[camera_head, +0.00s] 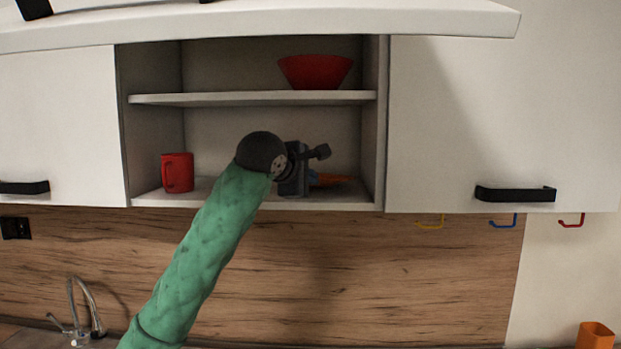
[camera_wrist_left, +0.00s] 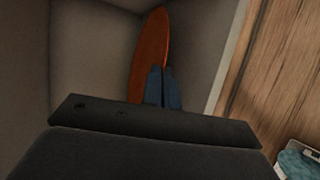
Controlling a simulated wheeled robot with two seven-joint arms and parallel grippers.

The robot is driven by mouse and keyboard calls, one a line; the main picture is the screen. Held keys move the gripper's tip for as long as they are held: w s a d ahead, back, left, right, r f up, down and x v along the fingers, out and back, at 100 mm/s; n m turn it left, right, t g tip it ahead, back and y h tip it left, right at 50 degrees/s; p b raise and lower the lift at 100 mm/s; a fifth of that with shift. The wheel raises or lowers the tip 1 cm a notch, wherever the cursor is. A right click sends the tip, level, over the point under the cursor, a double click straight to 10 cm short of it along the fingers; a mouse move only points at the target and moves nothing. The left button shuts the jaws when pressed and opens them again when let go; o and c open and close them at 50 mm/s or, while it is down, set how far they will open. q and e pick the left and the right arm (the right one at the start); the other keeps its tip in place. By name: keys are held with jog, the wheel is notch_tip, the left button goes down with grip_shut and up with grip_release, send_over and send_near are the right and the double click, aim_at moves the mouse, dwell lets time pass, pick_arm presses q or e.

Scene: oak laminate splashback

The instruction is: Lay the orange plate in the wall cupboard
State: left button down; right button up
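The orange plate (camera_head: 335,180) is inside the wall cupboard (camera_head: 152,99), low at the right end of its lower compartment, close above or on the bottom board; which one I cannot tell. It looks nearly flat. My left gripper (camera_head: 313,180) reaches into this compartment, its blue fingers at the plate's near rim. In the left wrist view the plate (camera_wrist_left: 150,52) shows as a narrow oval beyond the fingertips (camera_wrist_left: 162,72), which are close together and appear shut on its rim. The gripper body hides part of the plate. My right gripper is not in view.
A red mug (camera_head: 178,172) stands at the left of the lower compartment. A red bowl (camera_head: 315,71) sits on the upper shelf (camera_head: 230,98). White closed doors flank the opening. Coloured hooks (camera_head: 503,221) hang below the right door. A tap (camera_head: 88,305) is at lower left.

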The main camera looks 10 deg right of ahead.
pick_arm(q)
jog(key=shift+f, duration=0.25)
jog(key=c, duration=1.6)
grip_release()
